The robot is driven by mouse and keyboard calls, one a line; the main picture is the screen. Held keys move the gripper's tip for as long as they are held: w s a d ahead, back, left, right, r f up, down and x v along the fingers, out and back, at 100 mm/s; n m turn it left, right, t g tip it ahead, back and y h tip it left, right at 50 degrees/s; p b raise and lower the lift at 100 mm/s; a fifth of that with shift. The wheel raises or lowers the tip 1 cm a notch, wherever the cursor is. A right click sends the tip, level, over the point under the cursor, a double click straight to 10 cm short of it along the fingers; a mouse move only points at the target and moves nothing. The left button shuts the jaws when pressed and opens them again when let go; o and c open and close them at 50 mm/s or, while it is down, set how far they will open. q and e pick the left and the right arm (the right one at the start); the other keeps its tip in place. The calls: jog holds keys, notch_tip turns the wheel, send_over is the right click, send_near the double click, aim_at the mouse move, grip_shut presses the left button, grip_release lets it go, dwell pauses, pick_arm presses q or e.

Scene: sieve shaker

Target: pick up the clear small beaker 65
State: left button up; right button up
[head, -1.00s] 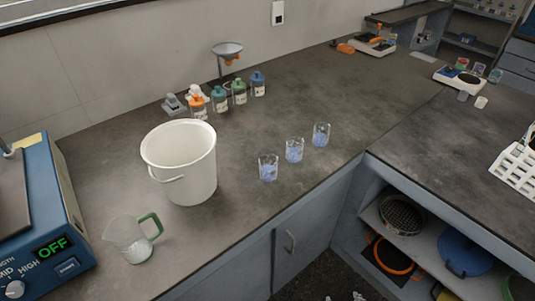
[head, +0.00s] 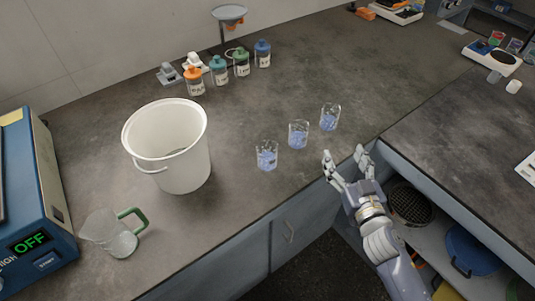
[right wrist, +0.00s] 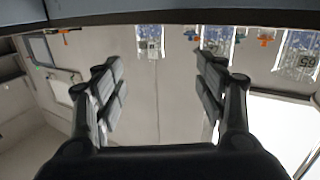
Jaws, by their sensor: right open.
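Three clear small beakers with blue contents stand in a slanting row on the grey counter: left (head: 267,156), middle (head: 298,134) and right (head: 329,118). Their numbers are too small to read in the head view. In the right wrist view, which looks upside down, a beaker at the right edge (right wrist: 302,55) has a mark that seems to read 65; it appears to be the left one of the row. My right gripper (head: 343,154) is open and empty at the counter's front edge, just right of and in front of the row. My left gripper is not in view.
A white bucket (head: 190,160) stands left of the beakers, and a green-handled jug (head: 112,235) is in front of it. Several capped bottles (head: 219,70) stand behind. Open shelves (head: 420,225) lie under the right counter. The counter around the beakers is clear.

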aim_at(275, 162)
jog(key=a+n+y, duration=0.1)
jog(key=a+y, duration=0.1)
jog(key=a+r+n+g+y, duration=0.1)
jog(key=a+n+y, duration=0.1)
jog(key=y, duration=0.1)
jog(key=a+n+y, duration=0.2)
jog(key=a, duration=0.1)
jog(key=shift+w+r+g+y, duration=0.1)
jog(key=shift+r+g+y, duration=0.1)
jog(key=shift+g+y, duration=0.2)
jog(key=s+a+f+n+g+y, duration=0.1)
jog(key=a+n+g+y, duration=0.1)
jog(key=g, duration=0.1)
jog(key=s+a+f+n+g+y, duration=0.1)
jog(key=n+g, duration=0.1)
jog(key=shift+s+a+f+y, duration=0.25)
jog(key=shift+s+f+y, duration=0.05)
jog(key=shift+s, duration=0.05)
jog(key=shift+s+a+f+g, duration=0.25)
jog(key=shift+s+f+g, duration=0.2)
jog(key=shift+g, duration=0.15)
jog(key=shift+n+y, duration=0.3)
jog(key=x, duration=0.5)
jog(key=shift+a, duration=0.15)
jog(key=shift+w+x, duration=0.2)
jog(key=shift+x, duration=2.6)
jog(key=shift+r, duration=0.1)
jog(key=shift+d, duration=0.2)
jog(key=shift+c, duration=0.5)
jog(key=c, duration=1.1)
